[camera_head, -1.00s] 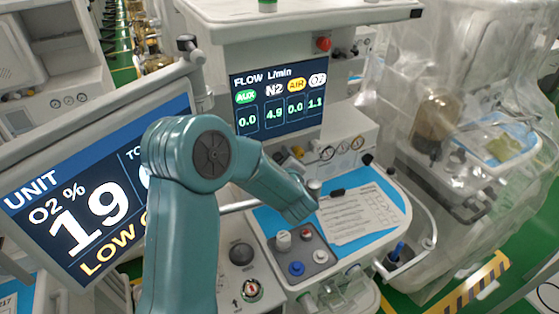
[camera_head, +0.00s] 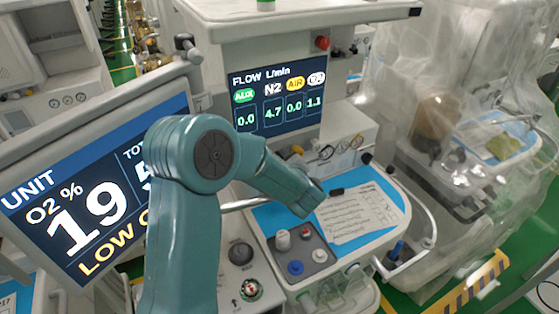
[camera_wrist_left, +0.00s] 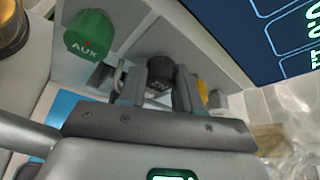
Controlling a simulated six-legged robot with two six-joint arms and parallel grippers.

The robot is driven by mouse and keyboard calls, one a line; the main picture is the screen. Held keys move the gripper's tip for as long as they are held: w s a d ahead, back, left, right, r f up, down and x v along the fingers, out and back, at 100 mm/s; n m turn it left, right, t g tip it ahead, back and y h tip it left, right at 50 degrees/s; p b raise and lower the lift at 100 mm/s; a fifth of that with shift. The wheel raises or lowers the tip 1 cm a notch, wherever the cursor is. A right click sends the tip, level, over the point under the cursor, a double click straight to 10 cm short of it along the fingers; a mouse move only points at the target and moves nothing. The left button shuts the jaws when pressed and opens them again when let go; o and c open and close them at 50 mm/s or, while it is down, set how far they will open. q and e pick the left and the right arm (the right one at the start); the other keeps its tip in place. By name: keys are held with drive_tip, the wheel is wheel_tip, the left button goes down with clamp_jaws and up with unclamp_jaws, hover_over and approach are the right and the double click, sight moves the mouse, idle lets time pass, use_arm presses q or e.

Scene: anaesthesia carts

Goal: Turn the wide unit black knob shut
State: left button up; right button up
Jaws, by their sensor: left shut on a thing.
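The black knob (camera_wrist_left: 160,68) sits on the front of the wide unit, under its flow display. In the left wrist view my left gripper (camera_wrist_left: 160,82) has one finger on each side of this knob and is shut on it. In the head view my left arm comes in from the left and hides the knob and most of the gripper. The flow display (camera_head: 277,92) reads N2 4.7, AUX 0.0, AIR 0.0 and the last column 1.1. My right gripper is not in view.
A green AUX knob (camera_wrist_left: 90,34) is left of the black knob, and a yellow knob (camera_wrist_left: 203,92) is close on its right. The tilted unit screen (camera_head: 95,190) shows O2 19 and LOW. A blue-topped shelf with papers (camera_head: 358,212) lies below.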

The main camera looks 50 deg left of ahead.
use_arm(q)
drive_tip(key=shift+r+m+g+p, duration=0.25)
drive_tip(key=shift+m+g+p, duration=0.3)
drive_tip(key=shift+m+g, duration=0.65)
drive_tip(key=shift+w+m, duration=0.1)
drive_tip(key=shift+m, duration=0.2)
drive_tip(key=shift+a, duration=0.1)
drive_tip(key=o, duration=1)
drive_tip(key=shift+o, duration=0.2)
drive_tip(key=shift+f, duration=0.1)
drive_tip(key=b+v, duration=0.3)
drive_tip(key=v, duration=1.3)
drive_tip(key=shift+s, duration=0.3)
